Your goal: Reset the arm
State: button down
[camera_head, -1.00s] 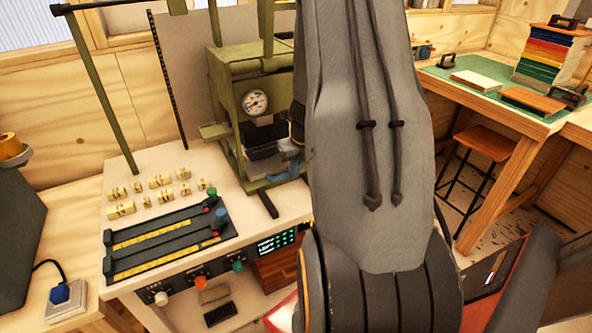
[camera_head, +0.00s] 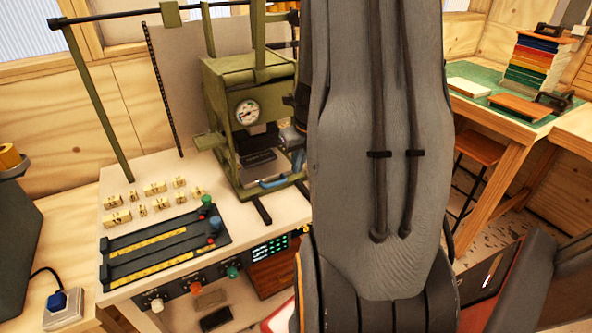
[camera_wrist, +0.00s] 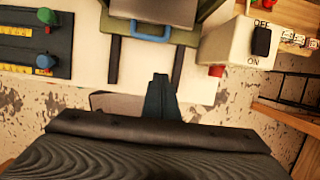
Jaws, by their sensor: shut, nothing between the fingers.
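My gripper (camera_wrist: 161,85) shows in the wrist view as two dark fingertips closed together with nothing between them. They appear over the pale bench top (camera_wrist: 190,85), in front of the green press. In the head view my grey arm fills the middle and hides most of the gripper. The green press (camera_head: 228,80) with a round gauge stands on the bench to the left of my arm. Its blue handle (camera_head: 283,180) also shows in the wrist view (camera_wrist: 135,30).
Small brass type blocks (camera_head: 154,188) and a black guide plate (camera_head: 150,250) lie on the bench at left. A switch box (camera_wrist: 235,45) marked OFF and ON is right of the press in the wrist view. A stool (camera_head: 480,150) and a green-topped table (camera_head: 470,105) stand at right.

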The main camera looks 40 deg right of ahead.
jog(key=shift+s+r, duration=0.1)
jog(key=shift+r, duration=0.2)
jog(key=s+a+m+g+b, duration=0.1)
jog(key=s+a+m+b, duration=0.1)
jog(key=a+m, duration=1.2)
jog(key=s+a+r+m+g+b, duration=0.1)
jog(key=s+a+m+b, duration=0.1)
jog(key=a+m, duration=1.3)
jog(key=s+m, duration=0.1)
jog(key=m, duration=0.3)
jog(key=shift+s+m+y, duration=0.3)
jog(key=shift+s+y, duration=0.1)
jog(key=shift+r, duration=0.1)
